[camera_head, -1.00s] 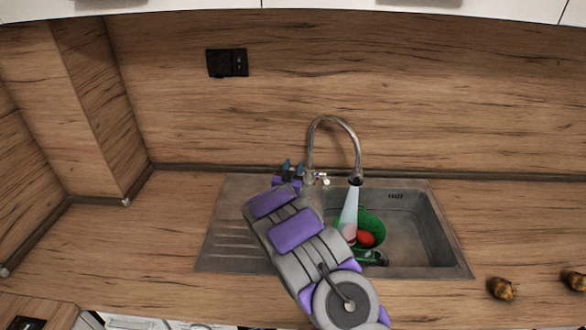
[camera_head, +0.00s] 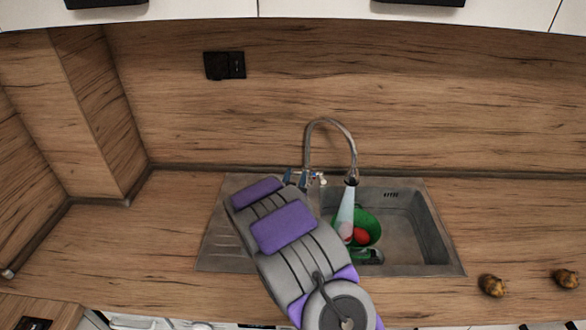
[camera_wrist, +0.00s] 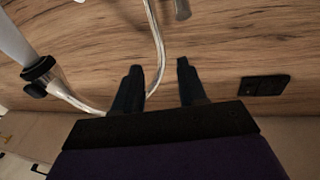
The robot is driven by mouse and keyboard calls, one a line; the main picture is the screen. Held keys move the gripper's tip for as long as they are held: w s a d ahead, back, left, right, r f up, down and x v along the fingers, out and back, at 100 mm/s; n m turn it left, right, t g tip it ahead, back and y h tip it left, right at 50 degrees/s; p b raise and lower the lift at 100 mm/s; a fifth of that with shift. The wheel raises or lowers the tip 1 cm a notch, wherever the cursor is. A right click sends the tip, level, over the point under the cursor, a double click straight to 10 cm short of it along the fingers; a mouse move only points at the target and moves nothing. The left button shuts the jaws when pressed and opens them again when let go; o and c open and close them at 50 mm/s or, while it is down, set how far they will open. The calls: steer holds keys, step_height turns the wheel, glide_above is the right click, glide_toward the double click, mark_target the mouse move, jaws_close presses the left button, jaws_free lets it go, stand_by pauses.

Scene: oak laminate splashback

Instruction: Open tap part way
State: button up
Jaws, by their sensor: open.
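The chrome tap (camera_head: 331,122) has a tall curved spout behind the sink, and a pale stream of water (camera_head: 345,208) runs from its nozzle. Its small lever (camera_head: 320,180) is at the base, just right of my gripper (camera_head: 295,178). My gripper's dark fingers are apart with nothing held between them. In the wrist view, which looks upside down, the gripper (camera_wrist: 159,67) is open. A grey part, likely the lever (camera_wrist: 183,9), is at the top edge, beyond the fingertips.
The steel sink (camera_head: 440,240) holds a green bowl (camera_head: 369,222) with red items, under the stream. Two brown lumpy items (camera_head: 492,286) lie on the counter at right. A black socket (camera_head: 224,65) is on the wooden splashback. The counter at left is clear.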

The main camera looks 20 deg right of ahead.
steer(key=shift+s+a+r+p, duration=0.1)
steer(key=shift+s+a, duration=0.1)
steer(key=shift+s, duration=0.7)
steer(key=shift+s+a+r+p, duration=0.1)
steer(key=shift+s+a+p, duration=0.05)
steer(key=shift+s, duration=0.8)
steer(key=shift+s+a+r+p, duration=0.1)
steer(key=shift+s+a, duration=0.1)
steer(key=shift+s, duration=0.7)
steer(key=shift+w, duration=0.1)
steer(key=s+a+r+n+g+y, duration=0.2)
steer(key=s+a+n+g+y, duration=0.2)
steer(key=s+a+g+y, duration=0.85)
steer(key=s+r+n+g+h, duration=0.1)
steer(key=s+r+g, duration=0.1)
steer(key=s, duration=1.4)
steer(key=s+r+n+g, duration=0.2)
steer(key=s+r+g, duration=0.1)
steer(key=s, duration=1.4)
steer(key=shift+s+d+r+h, duration=0.15)
steer(key=shift+s+h, duration=0.05)
steer(key=shift+h, duration=0.15)
